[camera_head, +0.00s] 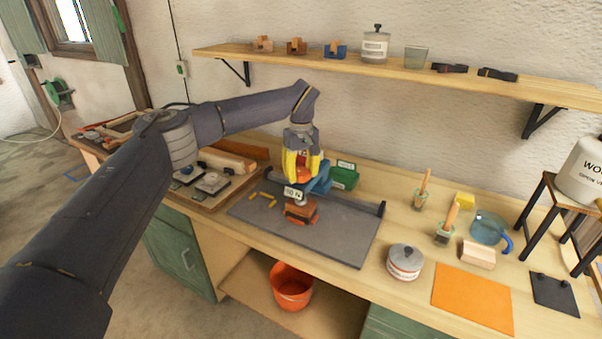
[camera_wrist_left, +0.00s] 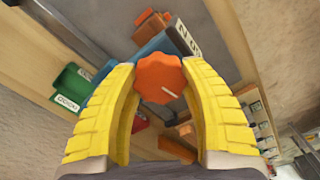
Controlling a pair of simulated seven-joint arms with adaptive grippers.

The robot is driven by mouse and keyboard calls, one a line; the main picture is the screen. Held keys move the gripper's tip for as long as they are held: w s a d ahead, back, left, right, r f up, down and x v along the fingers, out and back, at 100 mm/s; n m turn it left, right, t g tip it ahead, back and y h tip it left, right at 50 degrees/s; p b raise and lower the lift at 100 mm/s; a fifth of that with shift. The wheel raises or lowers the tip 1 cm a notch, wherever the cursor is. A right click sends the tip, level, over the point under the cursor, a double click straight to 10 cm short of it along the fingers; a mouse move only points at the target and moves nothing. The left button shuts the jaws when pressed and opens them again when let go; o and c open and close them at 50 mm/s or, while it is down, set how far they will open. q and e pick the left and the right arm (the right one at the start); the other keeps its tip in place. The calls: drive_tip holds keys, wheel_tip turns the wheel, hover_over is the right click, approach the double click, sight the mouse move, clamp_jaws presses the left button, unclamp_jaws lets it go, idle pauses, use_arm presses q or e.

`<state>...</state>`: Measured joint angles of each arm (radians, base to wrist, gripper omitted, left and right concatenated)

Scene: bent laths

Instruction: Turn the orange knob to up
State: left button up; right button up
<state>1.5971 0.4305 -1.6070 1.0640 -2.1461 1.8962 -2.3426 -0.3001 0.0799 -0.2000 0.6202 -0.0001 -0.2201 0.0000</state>
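The orange knob (camera_head: 303,176) is round with a scalloped rim. It belongs to a blue holder (camera_head: 322,180) on the grey mat. In the left wrist view the knob (camera_wrist_left: 159,78) fills the gap between the yellow fingertips, and its white line slants down to the right. My left gripper (camera_head: 302,174) comes from above with a finger on each side of the knob. Its fingertips (camera_wrist_left: 159,70) seem to touch both edges of the knob, so it looks shut on it. A white label (camera_head: 293,193) is just below the knob. My right gripper is not in view.
A green labelled box (camera_head: 344,176) stands close behind the blue holder. An orange-brown block (camera_head: 300,212) and small yellow pieces lie on the grey mat (camera_head: 345,235). A lidded jar (camera_head: 404,262) and brush cups stand to the right. A wooden shelf (camera_head: 400,77) runs above.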

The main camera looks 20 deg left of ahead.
use_arm(q)
drive_tip(key=c, duration=0.6)
